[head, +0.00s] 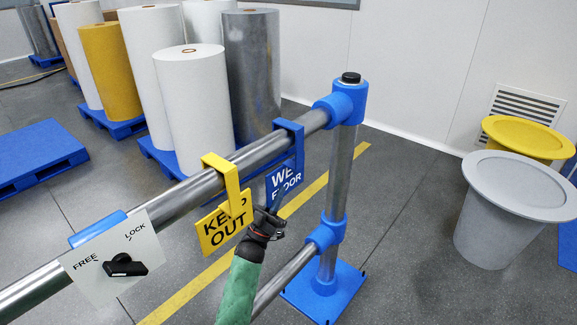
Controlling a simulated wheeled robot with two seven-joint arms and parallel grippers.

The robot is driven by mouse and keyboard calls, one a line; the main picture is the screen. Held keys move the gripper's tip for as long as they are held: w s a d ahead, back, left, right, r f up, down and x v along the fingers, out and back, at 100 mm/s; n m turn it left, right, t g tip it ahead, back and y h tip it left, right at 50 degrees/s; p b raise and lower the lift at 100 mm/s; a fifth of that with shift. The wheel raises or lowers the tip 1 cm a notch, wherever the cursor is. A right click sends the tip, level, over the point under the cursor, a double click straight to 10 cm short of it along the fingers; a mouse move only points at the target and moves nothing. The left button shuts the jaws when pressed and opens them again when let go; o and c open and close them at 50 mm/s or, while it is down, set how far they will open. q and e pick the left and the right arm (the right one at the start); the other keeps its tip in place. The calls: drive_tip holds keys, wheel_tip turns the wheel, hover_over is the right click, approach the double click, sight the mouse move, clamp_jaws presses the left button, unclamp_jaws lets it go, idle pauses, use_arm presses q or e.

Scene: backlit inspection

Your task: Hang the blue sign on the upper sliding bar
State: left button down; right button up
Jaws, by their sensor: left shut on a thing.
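The blue sign (286,178) with white lettering, partly readable as "WE… FLOOR", is at the upper bar (179,197), to the right of the yellow sign. Its blue hook (289,126) lies across the top of the bar; I cannot tell whether it rests on it. My left gripper (270,211), on a green arm from below, is shut on the lower part of the blue sign and hides some of it. A yellow "KEEP OUT" sign (222,232) hangs by its hook from the same bar, just left of the gripper. My right gripper is not in view.
A white FREE/LOCK plate (95,287) with a black knob (124,266) sits on the bar at left. A post (341,175) with a blue base (316,299) holds the bar's right end. Large rolls (192,110) stand behind; a grey drum (497,237) stands right.

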sight(276, 182)
use_arm(q)
drive_tip(key=shift+r, duration=0.15)
drive_tip(key=shift+r+p, duration=1.5)
drive_tip(key=shift+r, duration=0.55)
drive_tip(key=shift+s+d, duration=0.1)
drive_tip(key=s+d+p, duration=0.1)
drive_tip(key=s+d, duration=0.6)
idle(0.7)
drive_tip(key=shift+a, duration=0.1)
